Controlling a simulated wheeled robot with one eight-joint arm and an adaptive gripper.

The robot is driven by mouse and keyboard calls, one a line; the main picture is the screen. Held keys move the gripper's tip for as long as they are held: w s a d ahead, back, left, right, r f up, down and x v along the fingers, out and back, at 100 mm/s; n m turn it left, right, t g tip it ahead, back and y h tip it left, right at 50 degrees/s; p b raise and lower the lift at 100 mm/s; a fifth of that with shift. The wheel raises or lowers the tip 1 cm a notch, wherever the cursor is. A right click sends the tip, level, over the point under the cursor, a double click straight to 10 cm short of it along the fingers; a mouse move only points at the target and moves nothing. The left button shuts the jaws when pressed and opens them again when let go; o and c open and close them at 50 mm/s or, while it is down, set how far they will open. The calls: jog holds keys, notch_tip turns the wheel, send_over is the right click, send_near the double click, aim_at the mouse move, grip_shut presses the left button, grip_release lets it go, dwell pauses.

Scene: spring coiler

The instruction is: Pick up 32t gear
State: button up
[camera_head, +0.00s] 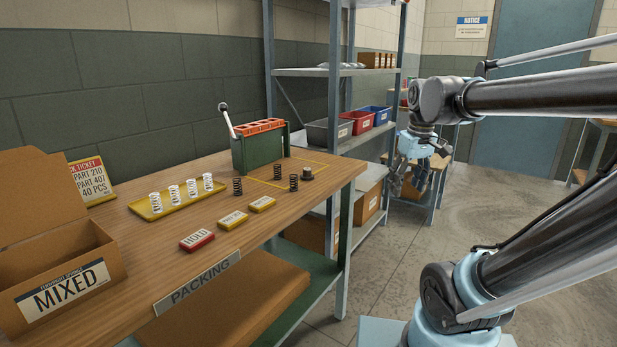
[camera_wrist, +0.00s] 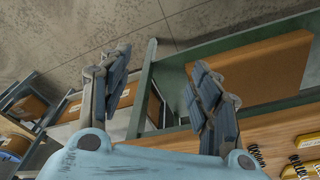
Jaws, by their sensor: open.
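A small dark, stepped round piece (camera_head: 308,173) sits on the wooden bench near its right end, beside a dark spring. It may be the 32t gear, but it is too small for me to make out teeth. I cannot identify it in the wrist view. My gripper (camera_head: 407,184) hangs in the air to the right of the bench, apart from it. In the wrist view my gripper (camera_wrist: 160,72) has its two fingers spread wide with nothing between them.
A yellow tray (camera_head: 150,207) holds white springs. Label blocks (camera_head: 197,240) and a MIXED box (camera_head: 70,283) are nearer. Shelving (camera_head: 335,72) stands behind.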

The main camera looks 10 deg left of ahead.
jog(key=w+a+r+n, duration=0.4)
jog(key=w+a+r, duration=0.35)
jog(key=a, duration=0.45)
jog(key=n+g, duration=0.1)
jog(key=n, duration=0.4)
send_near(307, 169)
jog(key=shift+y, duration=0.3)
jog(key=f, duration=0.6)
jog(key=w+f, duration=0.1)
jog(key=f, duration=0.3)
jog(key=shift+a+f, duration=0.15)
jog(key=shift+a, duration=0.2)
jog(key=c, duration=1.3)
